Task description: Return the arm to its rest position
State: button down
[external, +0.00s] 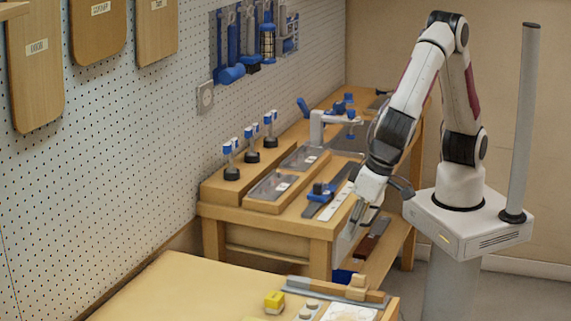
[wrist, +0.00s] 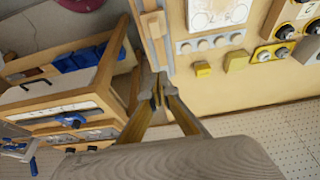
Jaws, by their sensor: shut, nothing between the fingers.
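My gripper (external: 352,235) hangs from my bent arm, pointing down beside the front right corner of the wooden bench (external: 275,222). In the wrist view its two fingers (wrist: 158,92) meet at the tips, with nothing between them. It is above the gap between the bench and the lower yellow-topped table (external: 190,285), apart from both as far as I can tell. My arm reaches forward from its pedestal at the right.
The bench carries a row of blue-topped tools (external: 250,145), metal trays (external: 270,186) and a white-and-blue clamp device (external: 325,125). A yellow block (external: 274,301) lies on the near table. A pegboard wall (external: 150,140) stands behind, with hanging boards and tools.

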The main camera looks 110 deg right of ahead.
jog(key=shift+n, duration=0.3)
jog(key=s+d+r+n+t+y, duration=0.1)
jog(key=s+d+r+n, duration=0.3)
jog(key=s+d, duration=0.6)
jog(key=s+d+r+n+t+y, duration=0.1)
jog(key=s+d+r+n, duration=0.3)
jog(key=s+d+r, duration=0.5)
jog(key=s+d, duration=0.1)
jog(key=s, duration=0.4)
jog(key=shift+s+d+t+y, duration=0.15)
jog(key=shift+d+t+y, duration=0.05)
jog(key=shift+t+y, duration=0.2)
dwell(0.3)
